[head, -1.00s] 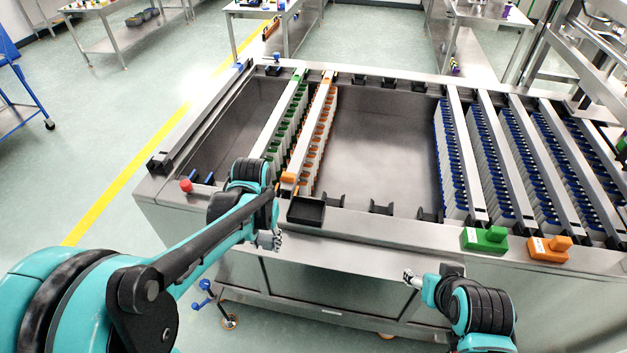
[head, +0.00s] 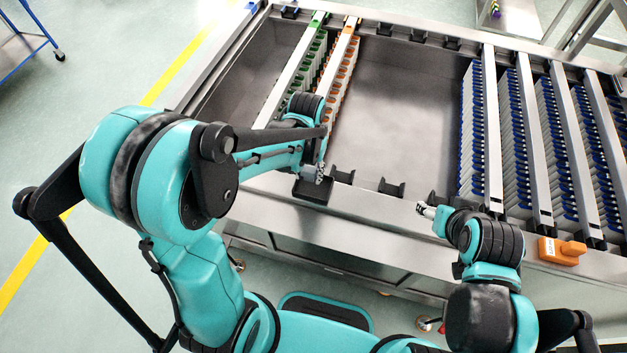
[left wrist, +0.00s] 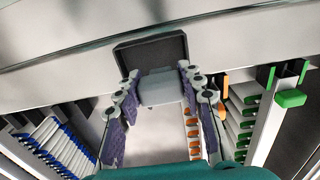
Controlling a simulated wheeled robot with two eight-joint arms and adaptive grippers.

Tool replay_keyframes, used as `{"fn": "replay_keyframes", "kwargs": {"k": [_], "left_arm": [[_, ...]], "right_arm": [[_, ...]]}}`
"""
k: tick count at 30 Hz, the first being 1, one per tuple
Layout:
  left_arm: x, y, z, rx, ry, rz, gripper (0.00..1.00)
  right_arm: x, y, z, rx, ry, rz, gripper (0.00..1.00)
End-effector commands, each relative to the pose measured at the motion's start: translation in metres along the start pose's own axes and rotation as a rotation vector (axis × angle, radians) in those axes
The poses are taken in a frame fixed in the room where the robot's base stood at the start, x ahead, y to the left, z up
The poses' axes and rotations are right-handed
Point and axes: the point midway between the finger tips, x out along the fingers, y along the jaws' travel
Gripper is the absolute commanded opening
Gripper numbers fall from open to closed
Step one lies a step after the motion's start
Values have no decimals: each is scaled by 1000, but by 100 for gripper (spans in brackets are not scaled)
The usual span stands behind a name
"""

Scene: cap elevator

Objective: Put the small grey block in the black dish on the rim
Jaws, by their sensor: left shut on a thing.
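The black dish (head: 313,190) sits on the near metal rim, partly behind my left gripper (head: 320,172). It also shows in the left wrist view (left wrist: 150,50), just beyond the fingertips. My left gripper is shut on the small grey block (left wrist: 160,88), which sits between the two fingers and overlaps the dish's edge in that view. I cannot tell whether the block touches the dish. In the head view the block cannot be made out. My right gripper (head: 424,208) is in front of the rim to the right, too small to tell open or shut.
Racks with green (head: 302,70) and orange (head: 340,75) parts stand beyond the dish. An empty metal bay (head: 400,100) lies right of them. Blue-edged racks (head: 472,130) fill the right side. An orange block (head: 562,250) stands on the right rim. Black brackets (head: 391,187) line the rim.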

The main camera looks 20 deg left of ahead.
Motion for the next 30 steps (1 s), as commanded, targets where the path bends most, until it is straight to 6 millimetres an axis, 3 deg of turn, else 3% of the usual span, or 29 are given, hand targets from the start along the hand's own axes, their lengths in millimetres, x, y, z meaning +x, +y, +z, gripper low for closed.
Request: {"fn": "replay_keyframes", "kwargs": {"k": [5, 13, 26, 27, 29, 30], "left_arm": [[10, 12, -8, 0, 0, 0, 12], [46, 12, -9, -1, 0, 0, 12], [53, 11, -8, -1, 0, 0, 12], [52, 11, -8, -1, 0, 0, 43], [52, 11, -8, -1, 0, 0, 59], [52, 11, -8, -1, 0, 0, 59]], "right_arm": [[2, 0, 1, 0, 0, 0, 60], [8, 0, 6, 0, 0, 0, 60], [12, 0, 8, 0, 0, 0, 60], [12, 0, 8, 0, 0, 0, 60], [11, 0, 8, 0, 0, 0, 60], [11, 0, 8, 0, 0, 0, 60]]}}
